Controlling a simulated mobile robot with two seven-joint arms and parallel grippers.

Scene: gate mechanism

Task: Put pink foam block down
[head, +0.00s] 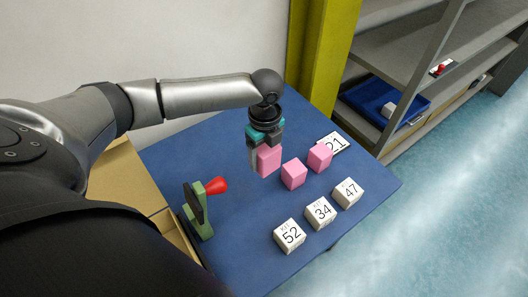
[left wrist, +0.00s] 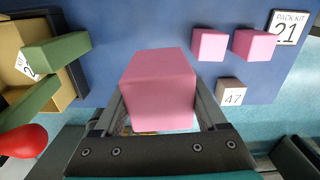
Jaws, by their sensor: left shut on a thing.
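My left gripper (head: 262,158) is shut on a pink foam block (head: 269,160), with the fingers on opposite sides of it. The held block fills the middle of the left wrist view (left wrist: 158,92). In the head view it appears over the blue table; I cannot tell whether it touches the surface. Two more pink foam blocks, a nearer one (head: 293,174) and a farther one (head: 320,157), sit side by side to its right. They also show at the top of the left wrist view (left wrist: 209,45). My right gripper is not in view.
White number blocks 52 (head: 289,235), 34 (head: 320,213) and 47 (head: 347,193) stand along the right side of the blue table (head: 245,265). A card marked 21 (head: 334,142) lies behind the pink blocks. A green stand with a red knob (head: 216,186) is at left, beside a cardboard box (head: 105,170).

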